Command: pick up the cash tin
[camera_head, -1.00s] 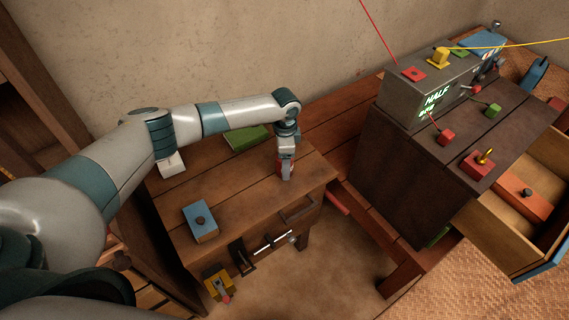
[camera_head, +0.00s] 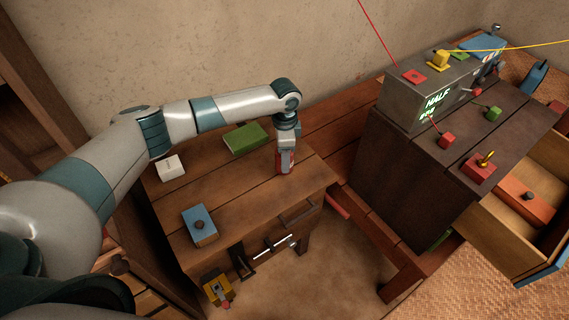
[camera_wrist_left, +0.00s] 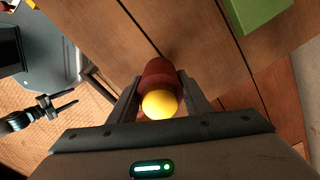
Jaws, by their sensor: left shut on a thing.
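My left gripper (camera_head: 285,170) is over the right part of the small wooden table (camera_head: 245,195), pointing down. It is shut on a dark red round body (camera_wrist_left: 158,74) with a yellow ball-like top (camera_wrist_left: 160,104); a strip of its red also shows in the head view (camera_head: 291,160). The fingers lie on either side of it. No label shows, so I cannot tell by marking whether this is the cash tin. Its underside is hidden.
A green block (camera_head: 246,139), a white box (camera_head: 171,168) and a blue box (camera_head: 200,226) with a dark knob are on the table. A dark cabinet (camera_head: 400,180) stands right, bearing a grey display unit (camera_head: 405,106). An open drawer there holds an orange box (camera_head: 525,200).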

